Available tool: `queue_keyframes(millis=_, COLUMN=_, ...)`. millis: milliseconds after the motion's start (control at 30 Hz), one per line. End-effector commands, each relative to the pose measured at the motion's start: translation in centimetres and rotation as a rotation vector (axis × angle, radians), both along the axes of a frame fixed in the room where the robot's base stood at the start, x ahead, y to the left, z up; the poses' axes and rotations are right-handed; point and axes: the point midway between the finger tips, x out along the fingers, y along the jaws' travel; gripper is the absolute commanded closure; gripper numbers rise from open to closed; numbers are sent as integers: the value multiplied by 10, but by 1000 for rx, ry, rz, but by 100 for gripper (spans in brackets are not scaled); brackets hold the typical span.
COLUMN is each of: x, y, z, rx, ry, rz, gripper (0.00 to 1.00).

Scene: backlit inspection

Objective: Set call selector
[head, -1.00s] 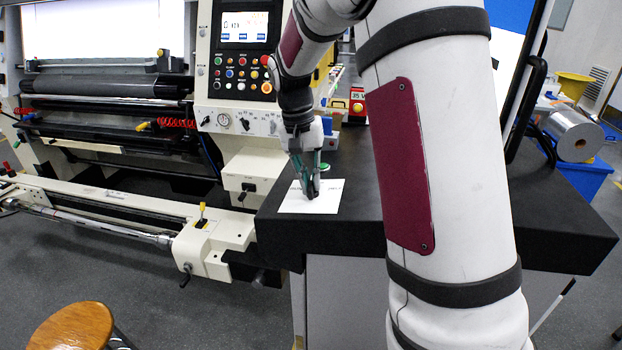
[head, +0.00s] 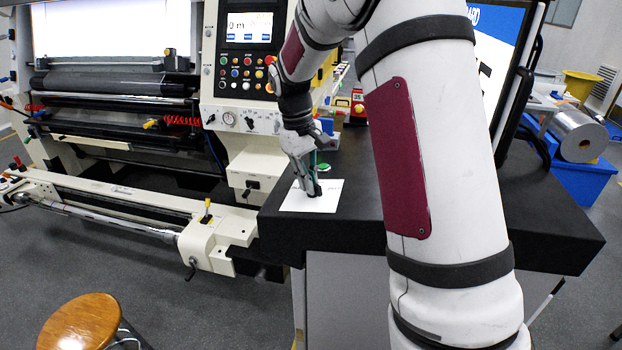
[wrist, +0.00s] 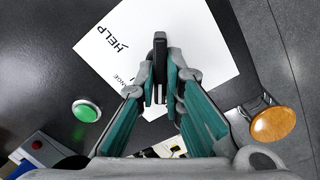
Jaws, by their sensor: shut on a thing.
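A white card (head: 297,202) lies on the black tabletop and also shows in the wrist view (wrist: 205,45). It carries printed words; "HELP" is readable in the wrist view, and a second word ending in "ANGE" is partly covered. A black selector handle (wrist: 160,50) stands over the card. My gripper (wrist: 163,88) is shut on this handle, with a green-lined finger on each side. In the head view my gripper (head: 315,188) points down at the card, and its fingers hide most of the selector. The direction the selector points relative to the words is unclear.
A green push button (wrist: 86,111) sits on the tabletop (head: 365,215) beside the card. A box with a red button (wrist: 38,145) stands farther off. A machine with a control panel (head: 247,70) is at left. A wooden stool (head: 82,325) stands on the floor.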

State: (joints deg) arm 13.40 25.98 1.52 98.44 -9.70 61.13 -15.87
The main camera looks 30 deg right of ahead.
Motion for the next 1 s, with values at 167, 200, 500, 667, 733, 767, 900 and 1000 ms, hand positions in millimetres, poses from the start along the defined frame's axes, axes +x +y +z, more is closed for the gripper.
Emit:
queue_keyframes(millis=167, x=0, y=0, z=1, rx=9, ry=5, rz=69, gripper=100)
queue_keyframes(millis=200, x=0, y=0, z=1, rx=9, ry=6, rz=81, gripper=100)
queue_keyframes(millis=500, x=1, y=0, z=1, rx=13, ry=11, rz=118, gripper=100)
queue_keyframes(millis=667, x=1, y=0, z=1, rx=13, ry=11, rz=118, gripper=100)
queue_keyframes(millis=733, x=1, y=0, z=1, rx=12, ry=10, rz=118, gripper=100)
queue_keyframes(millis=767, x=1, y=0, z=1, rx=12, ry=10, rz=118, gripper=100)
queue_keyframes(millis=900, x=1, y=0, z=1, rx=12, ry=10, rz=118, gripper=71)
queue_keyframes(millis=1000, x=1, y=0, z=1, rx=13, ry=11, rz=117, gripper=71)
